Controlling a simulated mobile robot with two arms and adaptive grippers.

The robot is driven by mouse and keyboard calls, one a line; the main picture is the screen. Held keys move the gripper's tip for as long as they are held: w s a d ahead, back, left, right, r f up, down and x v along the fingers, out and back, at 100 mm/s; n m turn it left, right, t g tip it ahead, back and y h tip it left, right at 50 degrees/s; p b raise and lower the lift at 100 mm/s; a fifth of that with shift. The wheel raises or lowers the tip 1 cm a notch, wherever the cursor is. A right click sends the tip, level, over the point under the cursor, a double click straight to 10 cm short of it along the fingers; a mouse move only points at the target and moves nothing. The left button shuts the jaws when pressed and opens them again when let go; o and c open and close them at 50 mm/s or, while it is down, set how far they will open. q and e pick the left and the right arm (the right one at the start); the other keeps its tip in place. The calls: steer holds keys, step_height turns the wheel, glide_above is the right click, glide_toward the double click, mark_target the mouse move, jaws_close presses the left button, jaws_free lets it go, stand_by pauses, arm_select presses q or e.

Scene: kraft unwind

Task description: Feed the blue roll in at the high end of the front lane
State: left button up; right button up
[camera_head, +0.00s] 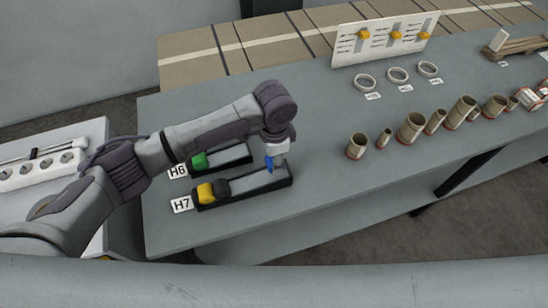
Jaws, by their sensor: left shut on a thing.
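The front lane (245,191), by the H7 card, is a dark-edged tray with a grey bed. A yellow roll (206,192) sits at its left end, with a dark piece (222,187) beside it. My left gripper (275,162) points down over the right part of this lane. It is shut on the blue roll (270,163), which shows only partly under the fingers. I cannot tell whether the roll touches the lane bed. My right gripper is out of view.
Behind is the H6 lane (236,154) with a green roll (200,161), partly hidden by my arm. Several brown tubes (411,127) stand to the right. White rings (398,75) lie before a white board (385,40). The table's front edge is close to the front lane.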

arm_select(q)
steer(key=shift+f, duration=0.5)
steer(key=shift+f+b, duration=0.1)
steer(key=shift+b, duration=0.2)
steer(key=shift+f+b, duration=0.45)
steer(key=shift+f, duration=0.7)
steer(key=o, duration=1.5)
steer(key=shift+c, duration=0.2)
